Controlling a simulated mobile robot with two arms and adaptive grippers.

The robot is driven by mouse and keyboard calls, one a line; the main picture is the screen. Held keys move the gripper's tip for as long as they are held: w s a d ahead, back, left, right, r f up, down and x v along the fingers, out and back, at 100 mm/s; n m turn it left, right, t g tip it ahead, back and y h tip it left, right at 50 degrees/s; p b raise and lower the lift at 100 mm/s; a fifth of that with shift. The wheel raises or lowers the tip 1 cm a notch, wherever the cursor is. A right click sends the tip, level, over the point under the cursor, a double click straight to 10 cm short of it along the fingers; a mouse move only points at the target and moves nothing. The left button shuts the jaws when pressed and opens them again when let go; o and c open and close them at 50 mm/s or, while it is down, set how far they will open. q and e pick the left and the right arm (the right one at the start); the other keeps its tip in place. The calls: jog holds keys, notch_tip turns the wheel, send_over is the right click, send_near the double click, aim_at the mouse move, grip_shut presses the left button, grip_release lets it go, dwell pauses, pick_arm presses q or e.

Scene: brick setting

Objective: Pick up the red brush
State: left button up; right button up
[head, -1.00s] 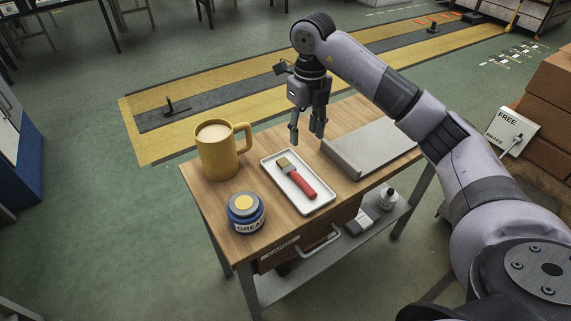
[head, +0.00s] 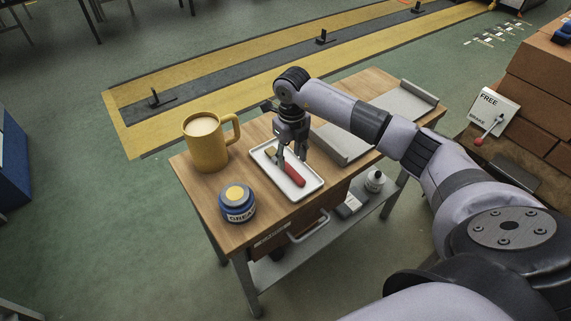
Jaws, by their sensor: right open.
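The red brush (head: 294,175) lies on a white tray (head: 275,178) on the wooden table. Its red handle points to the lower right and its tan bristle end to the upper left, partly behind my gripper. My right gripper (head: 291,159) is open and points down over the tray. Its fingers are low, close to the brush near where handle and bristles meet. I cannot tell whether they touch it. My left gripper is not in view.
A yellow mug (head: 206,147) stands left of the tray, and a blue grease jar (head: 237,203) stands at the front left. A grey metal channel (head: 398,103) lies on the table behind and right. Stacked brown blocks (head: 535,95) stand farther right.

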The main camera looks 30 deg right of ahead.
aim_at(290, 168)
notch_tip(290, 168, down, 4)
jog(key=shift+a+p, duration=0.15)
jog(key=shift+p, duration=0.25)
jog(key=shift+c, duration=0.4)
grip_shut()
